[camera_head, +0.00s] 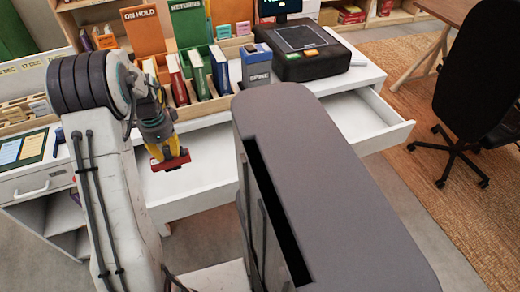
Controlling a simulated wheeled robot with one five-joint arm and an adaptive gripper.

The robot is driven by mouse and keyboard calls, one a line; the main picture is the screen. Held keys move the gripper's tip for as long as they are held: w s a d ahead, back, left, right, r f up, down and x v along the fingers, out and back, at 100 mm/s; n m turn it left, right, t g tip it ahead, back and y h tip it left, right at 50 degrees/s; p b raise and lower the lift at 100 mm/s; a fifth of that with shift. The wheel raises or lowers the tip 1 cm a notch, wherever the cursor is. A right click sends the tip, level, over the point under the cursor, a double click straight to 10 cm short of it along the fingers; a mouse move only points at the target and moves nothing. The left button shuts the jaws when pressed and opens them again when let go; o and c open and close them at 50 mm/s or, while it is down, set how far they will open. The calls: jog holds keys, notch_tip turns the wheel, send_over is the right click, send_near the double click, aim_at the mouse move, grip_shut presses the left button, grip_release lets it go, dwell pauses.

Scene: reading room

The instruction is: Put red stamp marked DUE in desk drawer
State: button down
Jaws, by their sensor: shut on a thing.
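My gripper (168,152), with yellow fingers, points down and is shut on a small red block-like thing (171,162), which looks like the red stamp. No DUE marking can be read at this size. The held stamp appears in front of the desk's upper edge, over the white interior of the pulled-out desk drawer (360,117). How high it is above the drawer floor I cannot tell. The drawer is open toward me; its right end shows clearly, and my grey body hides its middle. No other thing shows in the visible parts of the drawer.
On the desk stand a wooden tray (215,103) of upright books, a blue-grey SPINE box (257,66) and a black device (302,48). Behind are an orange ON HOLD folder (143,30) and a green RETURNS folder (190,25). A black chair (480,75) stands at right.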

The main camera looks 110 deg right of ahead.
jog(key=shift+f, duration=5)
jog(key=shift+f, duration=0.15)
jog(key=c, duration=1.1)
grip_release()
jog(key=shift+o, duration=0.2)
jog(key=r, duration=0.8)
jog(key=a+r, duration=0.1)
jog(key=r, duration=0.3)
jog(key=shift+r, duration=0.1)
